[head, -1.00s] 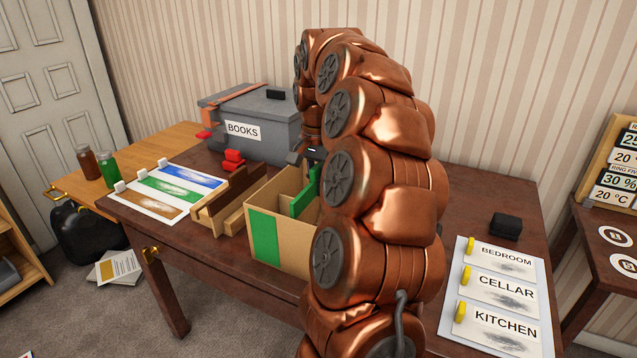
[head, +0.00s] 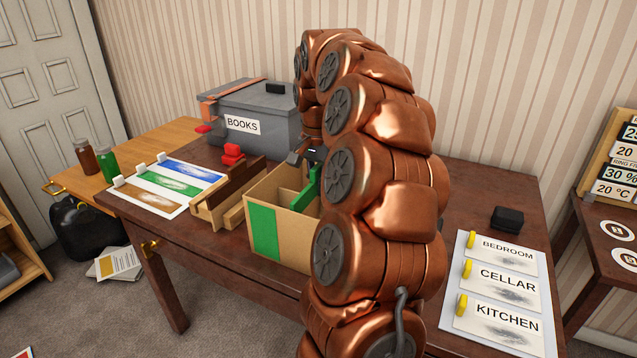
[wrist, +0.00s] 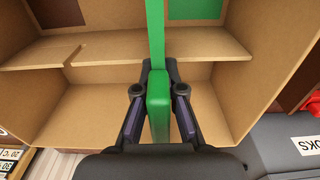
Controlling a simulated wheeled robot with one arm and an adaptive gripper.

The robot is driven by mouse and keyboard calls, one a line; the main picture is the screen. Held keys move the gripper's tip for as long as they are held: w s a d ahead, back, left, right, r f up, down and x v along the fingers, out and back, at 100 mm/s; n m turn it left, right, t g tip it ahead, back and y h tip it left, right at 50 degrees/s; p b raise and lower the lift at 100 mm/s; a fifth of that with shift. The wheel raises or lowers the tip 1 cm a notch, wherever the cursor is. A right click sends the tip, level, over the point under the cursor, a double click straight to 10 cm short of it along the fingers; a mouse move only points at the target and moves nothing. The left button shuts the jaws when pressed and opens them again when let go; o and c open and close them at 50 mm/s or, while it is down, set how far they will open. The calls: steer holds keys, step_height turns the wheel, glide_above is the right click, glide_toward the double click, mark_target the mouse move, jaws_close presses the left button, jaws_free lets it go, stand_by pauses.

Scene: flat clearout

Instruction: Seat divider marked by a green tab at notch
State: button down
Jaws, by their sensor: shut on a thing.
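My gripper (wrist: 160,108) is shut on a green divider (wrist: 156,45), with one finger on each side of its end. In the head view the divider (head: 306,193) is over the cardboard box (head: 282,238), which has a green stripe on its outside. In the wrist view the divider runs lengthwise across the box's cardboard cross partition (wrist: 205,47). I cannot tell whether it rests in a notch there. Brown (wrist: 58,12) and green (wrist: 195,9) patches show on the box's wall. My arm hides the box's right side in the head view.
A wooden rack (head: 208,215) with a brown divider stands left of the box. A red object (head: 232,152) and a grey BOOKS box (head: 262,107) stand behind. A sheet with coloured stripes (head: 165,187) lies left; a label board (head: 492,345) and black block (head: 506,219) are right.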

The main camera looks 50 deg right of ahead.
steer(key=shift+f+b, duration=0.55)
steer(key=shift+f, duration=0.5)
steer(key=shift+r, duration=0.2)
stand_by(0.6)
steer(key=shift+f+b, duration=0.25)
steer(key=shift+b, duration=0.25)
stand_by(1.7)
steer(key=shift+r, duration=0.2)
stand_by(1.9)
steer(key=shift+f+b, duration=0.25)
steer(key=shift+b, duration=0.1)
steer(key=shift+r, duration=0.2)
stand_by(1.3)
